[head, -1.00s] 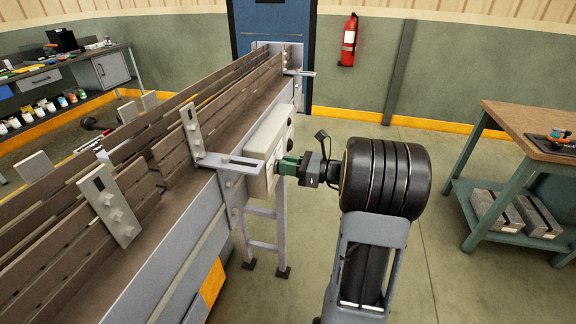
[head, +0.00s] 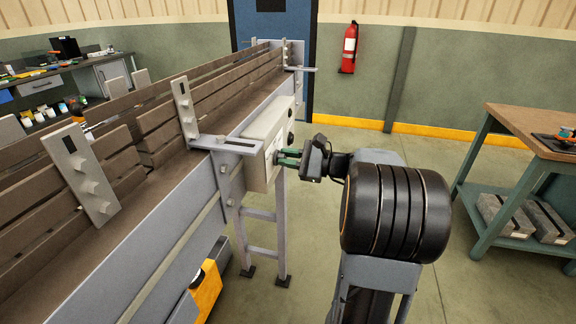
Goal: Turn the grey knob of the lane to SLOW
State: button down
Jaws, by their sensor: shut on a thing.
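The lane's pale control box (head: 262,142) is fixed to the side of the conveyor lane, with its front facing right. My gripper (head: 280,157) reaches it from the right, with its green fingers against the box front. It is shut on the grey knob, which is mostly hidden between the fingertips. The knob's pointer and the SLOW marking cannot be read from here. A dark round part (head: 290,138) shows higher on the box front, apart from my fingers.
The lane (head: 190,225) with its brown slatted guards fills the left side. A grey bracket (head: 228,146) juts out beside the box. A wooden-topped workbench (head: 535,125) stands at right. Open floor lies between lane and bench.

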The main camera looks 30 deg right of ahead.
jog(key=shift+f+n+b, duration=0.15)
jog(key=shift+n+b, duration=0.3)
jog(key=shift+n, duration=0.15)
jog(key=c, duration=1.1)
grip_release()
jog(key=v, duration=1.3)
jog(key=shift+s+d, duration=0.25)
jog(key=shift+s, duration=0.1)
jog(key=shift+w, duration=0.1)
